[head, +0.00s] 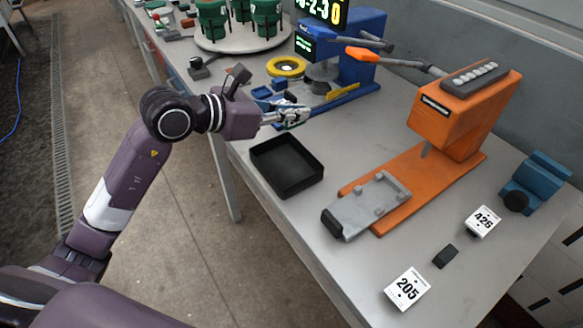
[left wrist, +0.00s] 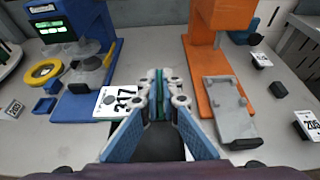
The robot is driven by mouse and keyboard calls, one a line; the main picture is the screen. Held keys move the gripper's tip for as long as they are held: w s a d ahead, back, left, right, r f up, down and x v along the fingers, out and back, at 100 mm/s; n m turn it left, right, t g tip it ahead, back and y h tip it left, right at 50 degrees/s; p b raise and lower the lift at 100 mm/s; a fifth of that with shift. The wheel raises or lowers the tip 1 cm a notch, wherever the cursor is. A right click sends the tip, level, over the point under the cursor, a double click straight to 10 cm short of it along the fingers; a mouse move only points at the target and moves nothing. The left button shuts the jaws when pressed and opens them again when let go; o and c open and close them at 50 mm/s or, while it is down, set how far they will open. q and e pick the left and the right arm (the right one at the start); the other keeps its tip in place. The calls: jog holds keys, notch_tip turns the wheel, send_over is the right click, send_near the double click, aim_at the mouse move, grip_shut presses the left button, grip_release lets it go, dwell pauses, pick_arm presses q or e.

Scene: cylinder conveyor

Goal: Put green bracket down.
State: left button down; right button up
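My left gripper (head: 290,115) reaches in from the left over the table, between the blue machine and the black tray. It also shows in the left wrist view (left wrist: 159,100), with its fingers close together. A thin dark green piece (left wrist: 160,84), seemingly the green bracket, is pinched upright between the fingertips. Most of it is hidden by the fingers. The black tray (head: 287,165) is empty in the head view; in the left wrist view my gripper covers most of it. My right gripper is not in view.
A blue machine (head: 352,50) with a yellow ring (head: 286,66) stands behind my gripper. An orange press (head: 452,115) with a grey plate (head: 368,203) stands to the right. Number card 217 (left wrist: 118,101) lies left of the fingers. Cards 205 (head: 407,289) and 426 (head: 483,221) lie at the right.

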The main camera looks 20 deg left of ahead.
pick_arm(q)
send_over(295, 179)
notch_tip(295, 179, down, 12)
jog(key=shift+f, duration=0.1)
notch_tip(295, 179, down, 4)
jog(key=shift+f, duration=0.35)
jog(key=shift+f, duration=0.2)
jog(key=c, duration=2.2)
grip_release()
jog(key=shift+o, duration=0.2)
